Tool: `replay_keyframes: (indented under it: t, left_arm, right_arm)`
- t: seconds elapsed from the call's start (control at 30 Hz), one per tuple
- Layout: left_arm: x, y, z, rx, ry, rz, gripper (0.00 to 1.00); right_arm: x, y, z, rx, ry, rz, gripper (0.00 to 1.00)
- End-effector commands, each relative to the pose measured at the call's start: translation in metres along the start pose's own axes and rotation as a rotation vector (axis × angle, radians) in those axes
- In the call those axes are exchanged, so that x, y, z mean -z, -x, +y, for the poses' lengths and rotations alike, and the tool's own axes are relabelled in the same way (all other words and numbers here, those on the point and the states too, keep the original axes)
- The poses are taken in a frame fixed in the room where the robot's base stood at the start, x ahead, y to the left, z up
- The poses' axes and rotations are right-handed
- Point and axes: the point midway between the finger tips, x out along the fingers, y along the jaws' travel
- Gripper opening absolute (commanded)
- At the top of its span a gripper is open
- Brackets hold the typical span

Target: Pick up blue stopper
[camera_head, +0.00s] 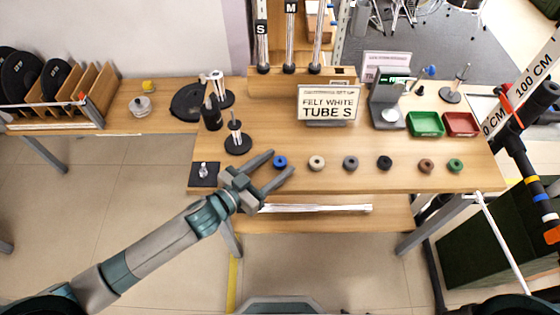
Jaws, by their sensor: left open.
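The blue stopper (280,162) is a small round ring-like piece on the wooden table, at the left end of a row of stoppers. My left gripper (283,164) is open. Its two fingers point right and reach around the blue stopper's spot, one finger behind it and one in front in the picture. I cannot tell how high the fingers are above the table or whether they touch the stopper. My right gripper is not in view.
Other stoppers stand right of it: cream (317,163), grey (351,163), black (385,162), brown (426,166) and green (456,165). A sign (328,103), a green tray (425,124) and a red tray (461,124) stand behind. A black-based stand (238,144) is near the left.

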Motion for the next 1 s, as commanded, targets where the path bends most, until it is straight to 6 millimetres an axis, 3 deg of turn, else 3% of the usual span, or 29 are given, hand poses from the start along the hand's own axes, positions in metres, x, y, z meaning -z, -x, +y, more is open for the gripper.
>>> replay_keyframes:
  t: [0.07, 0.27, 0.73, 1.0]
  left_arm:
    - [0.000, 0.000, 0.000, 0.000, 0.000, 0.000, 0.51]
    - [0.000, 0.000, 0.000, 0.000, 0.000, 0.000, 0.08]
    - [0.005, 0.001, 0.000, -0.001, -0.002, 0.002, 0.08]
    - [0.035, 0.005, -0.001, -0.001, -0.003, 0.004, 0.08]
  right_arm:
    - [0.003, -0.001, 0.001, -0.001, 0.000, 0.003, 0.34]
    - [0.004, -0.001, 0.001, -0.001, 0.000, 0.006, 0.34]
    - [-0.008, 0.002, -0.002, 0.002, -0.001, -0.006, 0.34]
    - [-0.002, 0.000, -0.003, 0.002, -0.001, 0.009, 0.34]
